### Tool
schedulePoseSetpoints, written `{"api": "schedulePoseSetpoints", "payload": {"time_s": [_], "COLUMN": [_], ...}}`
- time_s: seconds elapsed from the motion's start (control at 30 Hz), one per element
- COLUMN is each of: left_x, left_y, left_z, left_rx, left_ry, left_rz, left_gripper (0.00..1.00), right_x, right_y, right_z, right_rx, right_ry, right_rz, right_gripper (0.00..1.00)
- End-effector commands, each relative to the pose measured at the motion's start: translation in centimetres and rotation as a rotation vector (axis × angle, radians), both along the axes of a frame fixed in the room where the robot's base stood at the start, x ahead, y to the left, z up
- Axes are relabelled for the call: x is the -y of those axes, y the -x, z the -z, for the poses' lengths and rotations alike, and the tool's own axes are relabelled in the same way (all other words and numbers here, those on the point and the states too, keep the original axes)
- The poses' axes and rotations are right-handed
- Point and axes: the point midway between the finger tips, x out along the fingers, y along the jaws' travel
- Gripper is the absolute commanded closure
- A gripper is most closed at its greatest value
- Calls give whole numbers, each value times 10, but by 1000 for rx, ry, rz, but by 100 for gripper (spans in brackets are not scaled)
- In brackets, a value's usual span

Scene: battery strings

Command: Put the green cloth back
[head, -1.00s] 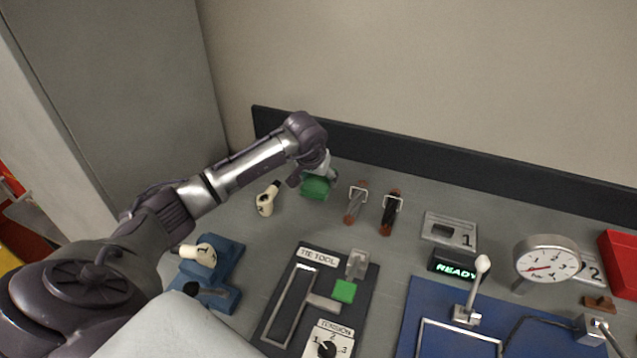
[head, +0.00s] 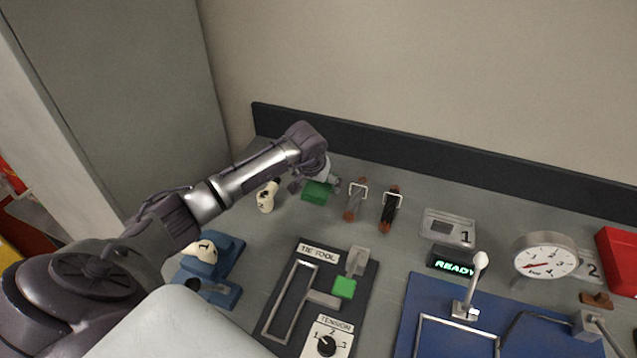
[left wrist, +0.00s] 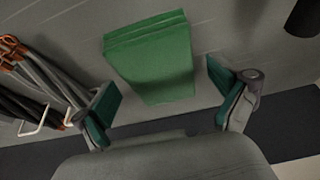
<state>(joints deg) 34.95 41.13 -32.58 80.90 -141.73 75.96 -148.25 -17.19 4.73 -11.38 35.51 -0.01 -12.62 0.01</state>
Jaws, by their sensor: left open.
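The green cloth (head: 317,192) is a folded block lying on the grey bench near the back. In the left wrist view the cloth (left wrist: 152,58) lies between and just beyond the fingertips, with a gap on both sides. My left gripper (left wrist: 165,95) is open, with its teal finger pads spread apart. In the head view my left gripper (head: 318,181) is right at the cloth and hides part of its top. I cannot make out my right gripper.
Cream bottle 2 (head: 267,196) stands left of the cloth. Two bundles of strips in wire holders, grey (head: 355,203) and black (head: 390,210), stand to its right. A dark back ledge (head: 450,158) runs behind. The dark tie tool board (head: 362,285) lies in front.

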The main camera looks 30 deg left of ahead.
Motion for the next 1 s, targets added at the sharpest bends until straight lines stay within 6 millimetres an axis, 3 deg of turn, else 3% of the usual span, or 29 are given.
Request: {"api": "schedulePoseSetpoints", "payload": {"time_s": [0.17,0.27,0.7,1.0], "left_x": [1,0,9,11], "left_y": [0,5,38,45], "left_z": [-7,-18,-99,-114], "left_rx": [0,4,3,-1], "left_ry": [1,-1,-1,-1], "left_rz": [0,1,1,0], "left_gripper": [3,3,3,3], "right_x": [-1,-2,-5,-5], "right_y": [0,0,-1,-1], "right_z": [-6,0,16,18], "right_rx": [1,1,1,1], "right_ry": [-1,-2,-6,-6], "right_rz": [0,0,0,-1], "right_gripper": [60,60,60,60]}}
